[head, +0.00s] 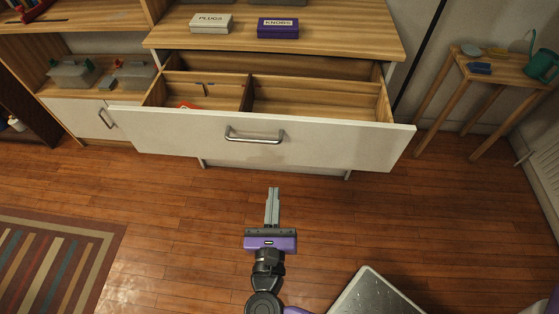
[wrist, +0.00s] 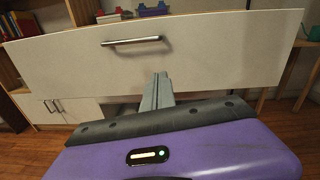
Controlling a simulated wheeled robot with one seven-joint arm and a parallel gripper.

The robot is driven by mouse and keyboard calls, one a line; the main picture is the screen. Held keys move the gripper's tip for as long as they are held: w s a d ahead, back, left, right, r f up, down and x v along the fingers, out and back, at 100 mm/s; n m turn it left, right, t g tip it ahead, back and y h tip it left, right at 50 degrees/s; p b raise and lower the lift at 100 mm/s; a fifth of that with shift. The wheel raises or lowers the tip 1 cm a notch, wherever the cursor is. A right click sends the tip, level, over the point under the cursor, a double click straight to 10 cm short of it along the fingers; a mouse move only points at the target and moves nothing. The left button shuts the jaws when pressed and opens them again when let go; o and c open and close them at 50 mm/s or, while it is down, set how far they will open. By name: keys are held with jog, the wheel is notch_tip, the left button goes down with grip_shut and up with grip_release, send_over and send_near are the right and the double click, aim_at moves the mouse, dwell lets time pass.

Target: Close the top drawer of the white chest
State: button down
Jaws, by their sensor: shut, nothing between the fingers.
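The top drawer (head: 330,144) of the white chest is pulled open in the head view. Its white front carries a metal bar handle (head: 254,135), and its wooden inside shows a divider with a small red item in the left part. The drawer front (wrist: 220,55) and its handle (wrist: 131,41) also show in the wrist view. The chest's wooden top (head: 340,42) is behind the drawer. My gripper (head: 272,190) is shut and empty, in front of the drawer and apart from it in the head view. Its closed fingers (wrist: 158,78) point toward the drawer front.
Boxes labelled PLUGS (head: 211,24) and KNOBS (head: 278,28) sit on the chest top. A wooden stool (head: 497,68) with a green watering can (head: 542,65) stands at the right. A striped rug (head: 50,255) lies at the left. The floor before the drawer is clear.

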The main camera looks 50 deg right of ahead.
aim_at(292, 81)
jog(key=w+d, duration=0.2)
jog(key=d, duration=0.2)
jog(key=w+d+m, duration=0.1)
jog(key=w+d, duration=0.2)
jog(key=d, duration=0.1)
jog(key=w+d+m+p, duration=0.1)
jog(key=w+d, duration=0.1)
jog(key=d, duration=0.2)
jog(key=shift+w+g+h, duration=0.3)
jog(key=shift+w+g, duration=0.1)
jog(key=b+x, duration=0.9)
jog(key=x, duration=1.8)
jog(key=shift+w+d+f, duration=0.1)
jog(key=shift+w+d, duration=0.05)
jog(key=shift+w, duration=0.05)
jog(key=shift+b+x, duration=0.35)
jog(key=shift+x, duration=0.6)
jog(key=shift+w+d, duration=0.1)
jog(key=shift+d+r, duration=0.1)
jog(key=shift+r, duration=0.2)
jog(key=shift+f, duration=0.1)
